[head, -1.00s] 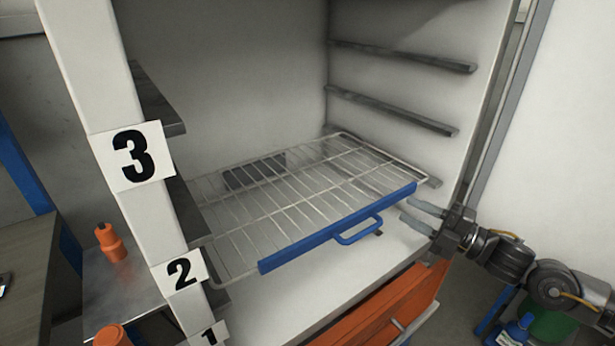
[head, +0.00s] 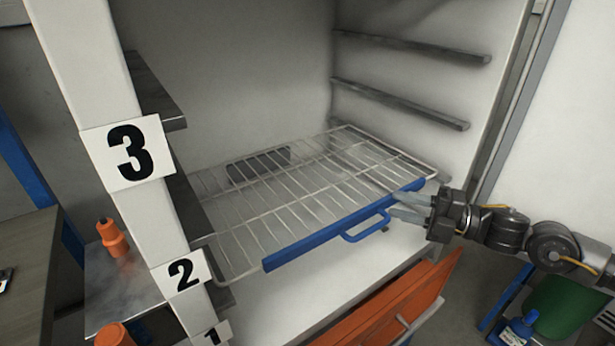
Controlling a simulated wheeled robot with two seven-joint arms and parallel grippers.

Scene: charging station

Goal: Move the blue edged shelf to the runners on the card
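The blue edged shelf (head: 345,225) is a wire rack with a blue front bar and a blue loop handle (head: 368,230). It lies inside the white cabinet, low down, near the level of label 2 (head: 181,273). Two empty runners (head: 400,102) show above it on the right wall. My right gripper (head: 393,205) is at the right end of the handle, its two fingers apart. I cannot tell whether they touch the handle. My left gripper is not in view.
Labels 3 (head: 131,152) and 1 (head: 213,336) are also on the cabinet's left post. An open orange drawer (head: 385,315) sticks out below. Orange bottles (head: 112,238) stand on a metal surface at left. A green bin (head: 565,303) and blue bottle (head: 518,328) are at lower right.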

